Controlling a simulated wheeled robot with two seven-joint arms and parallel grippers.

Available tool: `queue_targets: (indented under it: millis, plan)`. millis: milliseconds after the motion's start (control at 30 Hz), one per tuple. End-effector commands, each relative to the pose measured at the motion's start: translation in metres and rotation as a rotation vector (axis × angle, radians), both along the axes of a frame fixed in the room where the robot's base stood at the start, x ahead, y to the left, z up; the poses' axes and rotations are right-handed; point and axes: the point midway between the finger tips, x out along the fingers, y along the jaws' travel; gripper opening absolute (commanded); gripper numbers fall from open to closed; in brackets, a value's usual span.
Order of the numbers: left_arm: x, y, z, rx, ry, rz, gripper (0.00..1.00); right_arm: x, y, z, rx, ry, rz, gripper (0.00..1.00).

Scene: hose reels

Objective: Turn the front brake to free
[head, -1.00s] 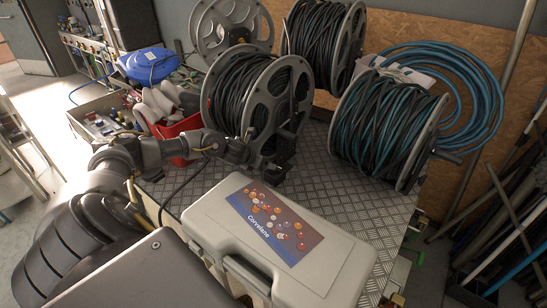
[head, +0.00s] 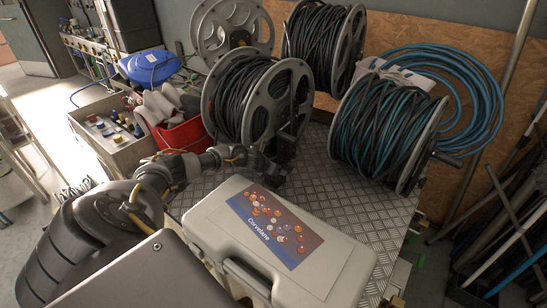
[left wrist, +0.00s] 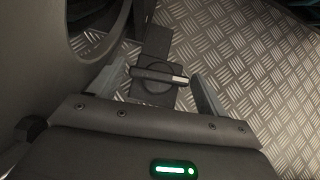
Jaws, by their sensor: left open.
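The front reel (head: 250,100), wound with black hose, stands on the ribbed metal bench top in the head view. Its grey flange (left wrist: 75,25) fills the upper left of the left wrist view. The front brake (left wrist: 153,92) is a dark round knob on a dark bracket, with a bar handle (left wrist: 158,76) lying roughly crosswise and pale at its right end. My left gripper (head: 280,158) is low beside the front reel. In the left wrist view its open fingers (left wrist: 157,73) stand on either side of the bar, apparently apart from it. My right gripper is not in view.
A grey case (head: 215,222) lies in front of the reel. A red bin (head: 183,134) and a tray of small parts (head: 103,140) are on the left. Another hose reel (head: 375,125) stands right. Bare bench top (head: 330,185) lies between it and the case.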

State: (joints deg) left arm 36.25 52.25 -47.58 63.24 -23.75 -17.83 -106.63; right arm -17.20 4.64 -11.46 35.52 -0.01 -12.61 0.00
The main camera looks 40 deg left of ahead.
Motion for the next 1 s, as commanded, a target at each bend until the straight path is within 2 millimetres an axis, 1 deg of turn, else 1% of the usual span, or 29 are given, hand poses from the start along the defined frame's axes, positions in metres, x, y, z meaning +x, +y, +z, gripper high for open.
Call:
queue_targets:
  millis: [67,300,467,667,867,1000]
  plan:
    - [0.000,0.000,0.000,0.000,0.000,0.000,0.76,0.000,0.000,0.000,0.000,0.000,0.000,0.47]
    - [0.000,0.000,0.000,0.000,0.000,0.000,0.45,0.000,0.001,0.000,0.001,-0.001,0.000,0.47]
    - [0.000,0.000,0.000,-0.001,0.001,0.006,0.44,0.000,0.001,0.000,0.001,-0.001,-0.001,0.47]
    - [0.000,-0.002,0.001,-0.002,0.001,0.062,0.44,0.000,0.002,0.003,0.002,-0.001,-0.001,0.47]
    - [0.000,-0.004,0.001,-0.001,0.000,0.194,0.44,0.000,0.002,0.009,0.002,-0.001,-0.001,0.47]
    - [0.002,-0.005,0.002,-0.003,0.000,0.321,0.45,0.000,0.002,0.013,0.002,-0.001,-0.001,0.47]
